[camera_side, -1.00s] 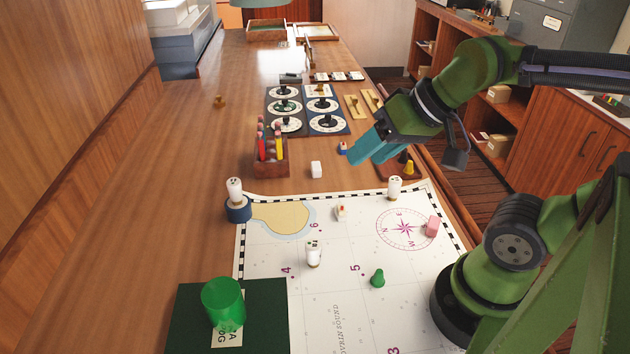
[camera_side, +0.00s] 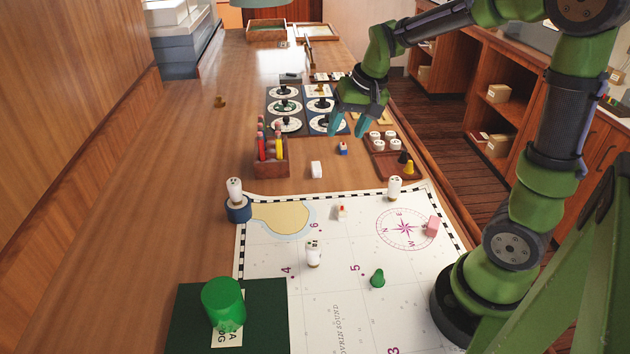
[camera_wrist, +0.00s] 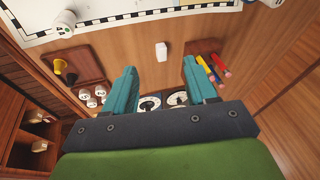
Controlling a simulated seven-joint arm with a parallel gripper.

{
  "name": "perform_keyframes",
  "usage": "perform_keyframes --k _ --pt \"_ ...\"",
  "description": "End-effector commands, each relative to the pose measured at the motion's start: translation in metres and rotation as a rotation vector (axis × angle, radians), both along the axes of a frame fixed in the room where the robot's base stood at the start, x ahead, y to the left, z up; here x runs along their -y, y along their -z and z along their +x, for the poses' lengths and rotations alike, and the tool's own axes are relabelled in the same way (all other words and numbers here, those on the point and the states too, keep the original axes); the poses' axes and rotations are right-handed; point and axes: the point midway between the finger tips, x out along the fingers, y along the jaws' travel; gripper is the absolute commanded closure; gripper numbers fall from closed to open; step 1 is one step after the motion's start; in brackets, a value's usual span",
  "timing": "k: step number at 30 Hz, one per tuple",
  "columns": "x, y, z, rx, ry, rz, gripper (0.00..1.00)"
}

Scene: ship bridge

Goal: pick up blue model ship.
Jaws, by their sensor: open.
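The blue model ship (camera_side: 342,148) is small, with a blue hull and red and white parts on top. It sits on the wooden table between the white block and the tray of white pieces in the side view. My gripper (camera_side: 348,126) is open and empty, with its teal fingers pointing down, above and slightly beyond the ship in that view. The gripper also shows in the wrist view (camera_wrist: 159,68). I cannot make out the ship there; the finger on the left may hide it.
A white block (camera_side: 316,169) and a pencil box (camera_side: 271,170) stand left of the ship. A wooden tray (camera_side: 409,176) with white, black and yellow pieces is at right. Dial cards (camera_side: 284,107) lie behind. A chart (camera_side: 330,270) with several pieces covers the front.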

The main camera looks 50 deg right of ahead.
Motion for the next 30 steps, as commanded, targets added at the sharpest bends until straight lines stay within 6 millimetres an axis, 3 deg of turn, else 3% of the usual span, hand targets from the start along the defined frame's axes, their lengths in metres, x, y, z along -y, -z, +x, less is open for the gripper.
perform_keyframes --k 3,6,10,15,30 --pt "0.052 0.025 0.032 -0.059 0.076 -0.068 0.44" --pt "0.088 0.037 0.050 -0.083 0.118 -0.129 0.44" --pt "0.122 0.040 0.070 -0.086 0.151 -0.200 0.44" --pt "0.135 0.032 0.083 -0.051 0.159 -0.236 0.44" --pt "0.160 0.123 0.108 -0.054 0.161 -0.233 0.44"
